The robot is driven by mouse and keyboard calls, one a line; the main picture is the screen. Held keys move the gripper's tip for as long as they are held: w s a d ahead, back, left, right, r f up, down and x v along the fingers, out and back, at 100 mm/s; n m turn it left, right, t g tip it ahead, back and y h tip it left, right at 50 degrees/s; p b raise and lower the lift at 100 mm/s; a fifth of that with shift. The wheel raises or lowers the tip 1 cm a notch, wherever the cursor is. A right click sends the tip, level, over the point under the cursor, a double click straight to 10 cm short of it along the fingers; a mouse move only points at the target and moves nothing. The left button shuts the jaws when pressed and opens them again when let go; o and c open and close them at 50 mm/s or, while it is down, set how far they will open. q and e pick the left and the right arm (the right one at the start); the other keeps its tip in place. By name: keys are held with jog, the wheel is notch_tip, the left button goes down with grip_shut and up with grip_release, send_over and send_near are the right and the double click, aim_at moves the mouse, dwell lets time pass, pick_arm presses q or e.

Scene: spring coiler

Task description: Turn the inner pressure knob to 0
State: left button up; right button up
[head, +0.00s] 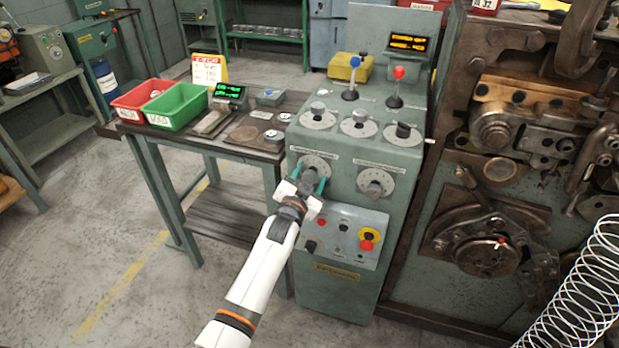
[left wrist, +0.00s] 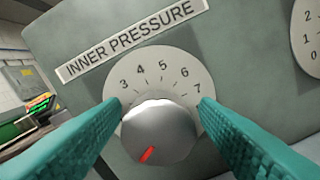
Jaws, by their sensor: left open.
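The inner pressure knob (left wrist: 158,130) is a silver knob on a round white dial (left wrist: 160,75) numbered around its rim, under an "INNER PRESSURE" label (left wrist: 130,38). Its red mark points down and slightly left in the left wrist view; the numbers on the dial's lower part are hidden. In the head view the dial (head: 312,160) is on the front of the green control cabinet (head: 340,280). My left gripper (head: 311,182) is open, with its teal fingers (left wrist: 160,125) on either side of the knob. Whether they touch it is unclear. My right gripper is not in view.
A second dial knob (head: 376,186) sits to the right on the same panel. Below are a red and yellow emergency button (head: 368,238) and small switches. A table with red (head: 139,100) and green (head: 177,107) bins stands left, the coiler machine (head: 490,220) right.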

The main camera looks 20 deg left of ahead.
pick_arm(q)
jog(key=shift+s, duration=0.1)
jog(key=s, duration=1.2)
jog(key=shift+a+b, duration=0.2)
jog(key=shift+b, duration=0.1)
jog(key=shift+w+f, duration=0.1)
jog(key=s+f+g, duration=0.3)
jog(key=s+f, duration=0.2)
jog(key=f, duration=0.6)
jog(key=s+f+n+g, duration=0.1)
jog(key=s+f+g, duration=0.3)
jog(key=f, duration=0.7)
jog(key=s+f+g, duration=0.1)
jog(key=s+f, duration=0.4)
jog(key=f, duration=0.6)
jog(key=s+a+f+g, duration=0.1)
jog(key=s+f+g, duration=0.2)
jog(key=s+f, duration=0.3)
jog(key=s+a+f+n+g, duration=0.1)
jog(key=s+f+g, duration=0.2)
jog(key=s, duration=1.4)
jog(key=s+a+f+n+g, duration=0.1)
jog(key=s+f+g, duration=0.2)
jog(key=s+f, duration=0.6)
jog(key=s, duration=0.3)
jog(key=shift+a+f+y, duration=0.15)
jog(key=shift+y, duration=0.15)
